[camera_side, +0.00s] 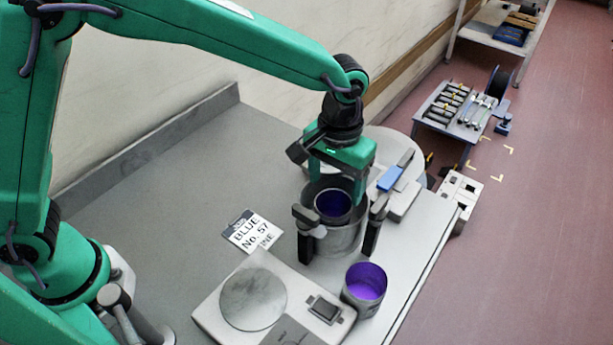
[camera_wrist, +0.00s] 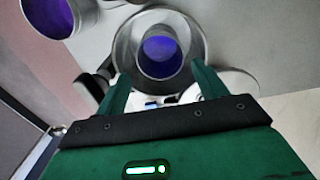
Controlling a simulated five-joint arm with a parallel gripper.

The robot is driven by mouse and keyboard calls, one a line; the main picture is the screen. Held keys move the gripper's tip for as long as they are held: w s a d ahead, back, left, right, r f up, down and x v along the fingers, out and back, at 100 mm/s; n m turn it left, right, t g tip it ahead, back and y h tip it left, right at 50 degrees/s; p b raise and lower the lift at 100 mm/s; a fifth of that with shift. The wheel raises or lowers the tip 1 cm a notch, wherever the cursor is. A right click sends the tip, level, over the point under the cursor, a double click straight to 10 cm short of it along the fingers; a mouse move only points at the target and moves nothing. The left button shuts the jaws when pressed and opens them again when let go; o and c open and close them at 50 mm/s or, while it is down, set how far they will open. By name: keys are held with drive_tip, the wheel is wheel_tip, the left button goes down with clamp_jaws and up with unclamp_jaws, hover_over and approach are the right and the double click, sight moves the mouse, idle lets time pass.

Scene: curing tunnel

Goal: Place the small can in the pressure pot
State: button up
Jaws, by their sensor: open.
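The small can (camera_side: 333,206), grey with a blue-purple inside, stands within the grey metal pressure pot (camera_side: 340,240), its mouth near the pot's rim. In the wrist view the can (camera_wrist: 160,55) looks roughly central inside the round pot (camera_wrist: 197,38), with a gap around it. My gripper (camera_side: 337,190) is over the pot, pointing down. Its green fingers are spread on either side of the can, and in the wrist view the gripper (camera_wrist: 162,88) shows no finger touching it. The can's lower part is hidden by the pot wall.
Another can with a purple inside (camera_side: 365,283) stands in front of the pot, beside a scale (camera_side: 253,297). Dark clamps (camera_side: 305,235) flank the pot. A label card (camera_side: 252,231) lies left. A blue-and-grey item (camera_side: 396,178) lies behind right. The bench's left part is clear.

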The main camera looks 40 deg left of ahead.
drive_tip(key=shift+r, duration=1.65)
drive_tip(key=s+a+r+t, duration=0.1)
drive_tip(key=s+a+r, duration=0.2)
drive_tip(key=a+r, duration=0.35)
drive_tip(key=s+a+r+t, duration=0.2)
drive_tip(key=s+a+r, duration=0.1)
drive_tip(key=a, duration=0.7)
drive_tip(key=s+a+t, duration=0.2)
drive_tip(key=s+a, duration=0.8)
drive_tip(key=s, duration=0.1)
drive_tip(key=shift+s+a+t, duration=0.25)
drive_tip(key=shift+s+t, duration=0.05)
drive_tip(key=shift+f, duration=0.1)
